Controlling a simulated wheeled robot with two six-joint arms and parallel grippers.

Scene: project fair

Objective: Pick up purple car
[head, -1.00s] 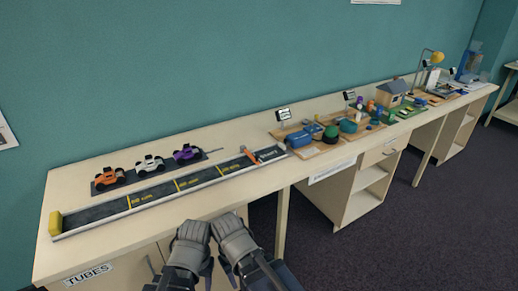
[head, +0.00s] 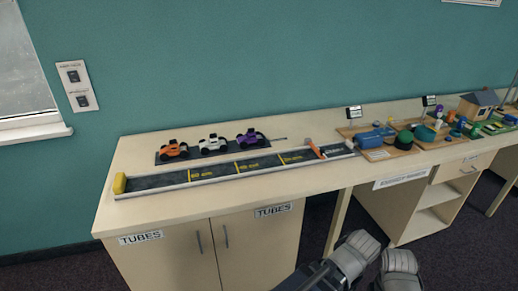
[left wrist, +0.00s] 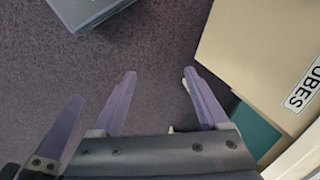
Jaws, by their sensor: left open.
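The purple car (head: 251,138) stands at the right end of a row of three cars on a dark mat (head: 235,150) on the table, behind the track. The white car (head: 212,144) is to its left and the orange car (head: 174,149) is farthest left. My left gripper (left wrist: 160,74) is open and empty over dark carpet in the left wrist view. In the head view my left gripper (head: 357,254) and right gripper (head: 398,268) are low, in front of the table and well away from the car. The right gripper's fingers are hidden.
A marked track (head: 215,173) with a yellow end block (head: 120,183) runs along the table in front of the cars. Several small models on wooden boards (head: 378,154) stand to the right. A cabinet (head: 262,250) labelled TUBES is below. Table front edge is clear.

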